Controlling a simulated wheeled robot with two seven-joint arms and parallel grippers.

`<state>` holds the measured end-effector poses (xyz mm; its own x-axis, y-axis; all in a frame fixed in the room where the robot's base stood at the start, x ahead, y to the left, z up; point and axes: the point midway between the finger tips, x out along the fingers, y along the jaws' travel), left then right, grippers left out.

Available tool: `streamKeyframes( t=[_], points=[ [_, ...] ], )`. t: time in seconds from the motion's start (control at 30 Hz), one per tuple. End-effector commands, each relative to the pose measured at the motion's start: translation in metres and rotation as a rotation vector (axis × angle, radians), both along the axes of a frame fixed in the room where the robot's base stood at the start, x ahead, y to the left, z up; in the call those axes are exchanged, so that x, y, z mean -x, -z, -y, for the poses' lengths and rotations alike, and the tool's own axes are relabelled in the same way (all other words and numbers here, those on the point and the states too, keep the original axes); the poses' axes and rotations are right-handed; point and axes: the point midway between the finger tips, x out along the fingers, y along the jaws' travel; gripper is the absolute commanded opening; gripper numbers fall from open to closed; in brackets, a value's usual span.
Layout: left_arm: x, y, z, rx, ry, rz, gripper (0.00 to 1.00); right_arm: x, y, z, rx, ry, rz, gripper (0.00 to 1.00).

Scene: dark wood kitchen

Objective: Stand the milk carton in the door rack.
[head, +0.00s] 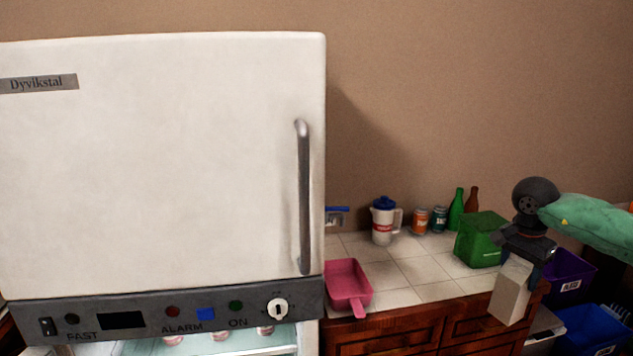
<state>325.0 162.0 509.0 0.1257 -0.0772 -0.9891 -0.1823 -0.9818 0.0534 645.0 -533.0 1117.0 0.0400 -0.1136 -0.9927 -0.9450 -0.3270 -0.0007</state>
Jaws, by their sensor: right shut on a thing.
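My right gripper (524,257) reaches in from the right on a green arm and points down. It is shut on a plain pale carton (510,292), the milk carton, held roughly upright with a slight tilt in front of the counter's right end. The white fridge (160,170) fills the left side, its upper door shut with a grey vertical handle (304,200). Below its control panel, the lit lower compartment (270,342) shows at the bottom edge. The door rack cannot be seen. My left gripper is out of view.
The tiled counter (400,275) holds a pink scoop (347,285), a white jug (383,222), two cans (421,221), two bottles (457,210) and a green box (480,240). Purple (568,280) and blue (592,330) bins stand at the right.

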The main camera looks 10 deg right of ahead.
Motion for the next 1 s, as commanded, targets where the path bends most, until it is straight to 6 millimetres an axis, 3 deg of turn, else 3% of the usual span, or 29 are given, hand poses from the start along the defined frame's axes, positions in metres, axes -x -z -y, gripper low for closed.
streamKeyframes(
  t=[0.27, 0.43, 0.73, 1.0],
  points=[
    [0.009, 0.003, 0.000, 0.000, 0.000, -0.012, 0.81, -0.010, -0.003, 0.003, 0.000, -0.274, 0.002, 0.00],
    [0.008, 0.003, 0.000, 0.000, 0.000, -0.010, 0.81, -0.023, 0.003, -0.015, -0.002, -0.510, 0.001, 0.00],
    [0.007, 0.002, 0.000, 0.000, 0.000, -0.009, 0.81, -0.044, 0.060, -0.106, -0.005, -0.920, 0.000, 0.00],
    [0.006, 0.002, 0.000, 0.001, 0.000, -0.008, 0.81, -0.035, 0.122, -0.199, -0.006, -1.088, 0.000, 0.00]
  ],
)
